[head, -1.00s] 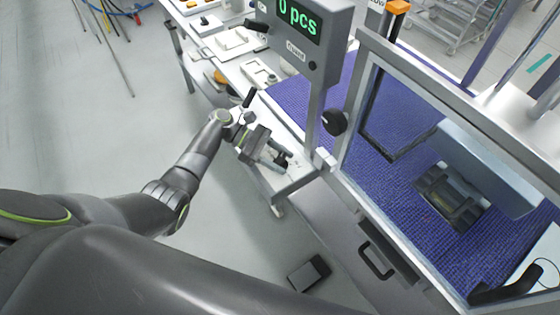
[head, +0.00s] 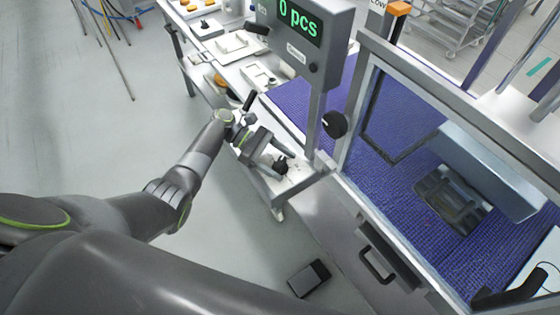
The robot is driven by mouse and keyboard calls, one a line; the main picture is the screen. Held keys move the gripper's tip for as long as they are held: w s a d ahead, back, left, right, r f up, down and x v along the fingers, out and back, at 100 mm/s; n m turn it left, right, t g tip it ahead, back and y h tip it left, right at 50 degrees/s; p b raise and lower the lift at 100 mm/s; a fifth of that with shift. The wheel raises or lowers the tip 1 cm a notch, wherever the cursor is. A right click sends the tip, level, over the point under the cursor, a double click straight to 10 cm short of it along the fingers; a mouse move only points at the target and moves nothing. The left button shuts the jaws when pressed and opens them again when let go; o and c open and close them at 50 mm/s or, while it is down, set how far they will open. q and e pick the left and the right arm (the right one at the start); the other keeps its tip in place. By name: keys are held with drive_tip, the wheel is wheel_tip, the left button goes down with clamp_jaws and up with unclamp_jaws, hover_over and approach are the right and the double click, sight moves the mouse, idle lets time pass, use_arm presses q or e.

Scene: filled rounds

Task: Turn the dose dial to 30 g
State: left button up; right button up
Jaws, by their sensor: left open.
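A round black dial (head: 281,166) sits on a white panel (head: 300,172) at the corner of the bench, with small dark marks around it that are too small to read. My left gripper (head: 275,160) is open, with its fingers close to this dial; I cannot tell whether they touch it. The green display (head: 298,20) reads "0 pcs".
A metal frame (head: 350,130) surrounds the blue conveyor belt (head: 400,190) to the right. White trays (head: 238,45) lie on the bench behind. A dark box (head: 309,278) is on the floor below. The floor at left is mostly clear.

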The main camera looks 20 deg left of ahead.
use_arm(q)
drive_tip(key=b+v, duration=0.4)
drive_tip(key=v, duration=1.2)
drive_tip(key=shift+a+f+b, duration=0.15)
drive_tip(key=shift+f+b, duration=0.05)
drive_tip(key=shift+b, duration=0.2)
drive_tip(key=shift+w+a+r, duration=0.15)
drive_tip(key=shift+a+r, duration=0.2)
drive_tip(key=shift+a, duration=0.2)
